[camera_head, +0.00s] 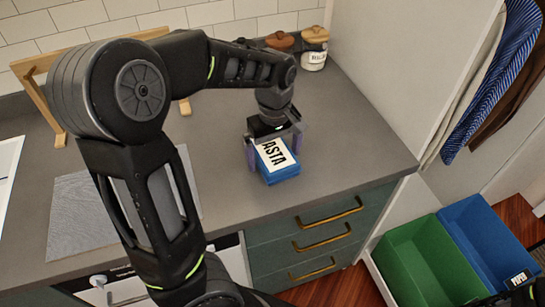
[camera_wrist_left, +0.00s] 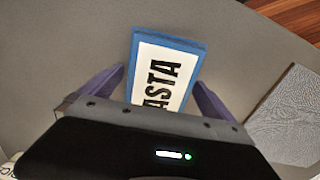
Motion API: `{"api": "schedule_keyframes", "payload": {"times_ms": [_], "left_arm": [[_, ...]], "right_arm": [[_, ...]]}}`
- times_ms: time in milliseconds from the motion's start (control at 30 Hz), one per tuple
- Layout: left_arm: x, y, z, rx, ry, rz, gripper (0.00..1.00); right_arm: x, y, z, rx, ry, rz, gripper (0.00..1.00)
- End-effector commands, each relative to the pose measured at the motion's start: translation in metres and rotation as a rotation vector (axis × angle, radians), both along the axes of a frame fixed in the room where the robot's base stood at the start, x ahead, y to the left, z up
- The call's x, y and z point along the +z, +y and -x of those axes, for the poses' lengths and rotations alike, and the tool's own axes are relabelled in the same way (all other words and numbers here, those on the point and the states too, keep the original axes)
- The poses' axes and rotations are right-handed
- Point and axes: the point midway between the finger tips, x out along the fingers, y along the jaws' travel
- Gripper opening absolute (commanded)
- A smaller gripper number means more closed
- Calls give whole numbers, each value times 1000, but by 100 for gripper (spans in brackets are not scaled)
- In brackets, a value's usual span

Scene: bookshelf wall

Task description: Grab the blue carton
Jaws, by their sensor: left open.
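The blue carton (camera_head: 279,164) stands on the grey counter near its front edge. It has a white label with black letters reading "ASTA". My left gripper (camera_head: 274,150) is directly over the carton, pointing down, with one finger on each side of it. The left wrist view shows the carton (camera_wrist_left: 163,70) between the two purple fingers, with gaps visible beside it. The gripper is open. Its body hides the carton's near end in the wrist view. My right gripper cannot be made out; only a dark part of mine shows at the lower right of the head view.
Jars with wooden lids (camera_head: 314,48) stand at the back of the counter (camera_head: 345,130). A grey textured mat (camera_head: 85,215) lies to the left, partly behind my arm. A green bin (camera_head: 425,260) and a blue bin (camera_head: 488,240) are at the lower right. The counter right of the carton is clear.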

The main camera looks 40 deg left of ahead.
Motion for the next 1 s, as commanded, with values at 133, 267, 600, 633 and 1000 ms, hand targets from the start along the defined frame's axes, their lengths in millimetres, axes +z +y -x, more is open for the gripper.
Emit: {"api": "schedule_keyframes", "payload": {"times_ms": [133, 267, 600, 633, 1000], "left_arm": [[0, 0, 0, 0, 0, 0, 100], [0, 0, 0, 0, 0, 0, 100], [1, 0, 0, 0, 0, 0, 84], [1, 0, 0, 0, 0, 0, 81], [1, 0, 0, 0, 0, 0, 51]], "right_arm": [[0, 0, 0, 0, 0, 0, 0], [0, 0, 0, 0, 0, 0, 0], [0, 0, 0, 0, 0, 0, 0], [0, 0, 0, 0, 0, 0, 0], [0, 0, 0, 0, 0, 0, 0]]}}
